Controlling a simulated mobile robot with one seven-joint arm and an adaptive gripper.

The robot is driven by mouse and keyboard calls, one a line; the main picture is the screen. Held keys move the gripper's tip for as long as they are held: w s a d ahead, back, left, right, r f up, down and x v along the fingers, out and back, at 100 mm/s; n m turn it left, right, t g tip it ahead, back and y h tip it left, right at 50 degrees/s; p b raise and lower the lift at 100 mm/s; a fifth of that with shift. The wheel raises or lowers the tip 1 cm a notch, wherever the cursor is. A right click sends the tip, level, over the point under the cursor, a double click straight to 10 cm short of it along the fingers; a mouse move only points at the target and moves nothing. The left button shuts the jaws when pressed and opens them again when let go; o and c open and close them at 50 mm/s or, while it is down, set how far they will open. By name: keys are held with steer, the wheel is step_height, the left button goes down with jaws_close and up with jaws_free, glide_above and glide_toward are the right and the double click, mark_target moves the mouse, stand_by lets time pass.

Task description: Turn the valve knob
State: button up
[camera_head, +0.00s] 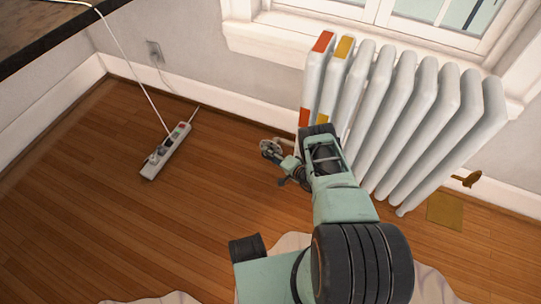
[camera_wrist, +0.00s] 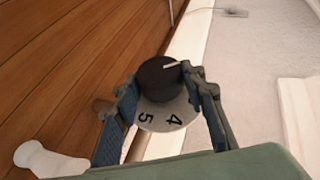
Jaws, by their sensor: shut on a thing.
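The valve knob (camera_wrist: 158,74) is a dark round cap with a pale pointer line, seen close up in the wrist view. Below it is a pale dial (camera_wrist: 165,116) on which the numbers 5 and 4 can be read. My gripper (camera_wrist: 165,86) has one finger on each side of the knob and is shut on it. In the head view my gripper (camera_head: 275,157) is low beside the left end of the white radiator (camera_head: 400,110). The knob is small there, and its details cannot be made out.
The radiator, with red and yellow marks at its left end, stands below a window (camera_head: 400,20). A power strip (camera_head: 166,150) with a white cord lies on the wooden floor to the left. The floor between the strip and my arm is clear. A dark tabletop (camera_head: 40,35) juts in at upper left.

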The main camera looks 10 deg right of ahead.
steer(key=o, duration=1.1)
steer(key=shift+a+r, duration=0.1)
steer(key=shift+a, duration=0.05)
steer(key=shift+o, duration=0.2)
steer(key=shift+s+d+r, duration=0.1)
steer(key=shift+s+d, duration=0.15)
steer(key=v, duration=1.1)
steer(key=shift+s, duration=0.1)
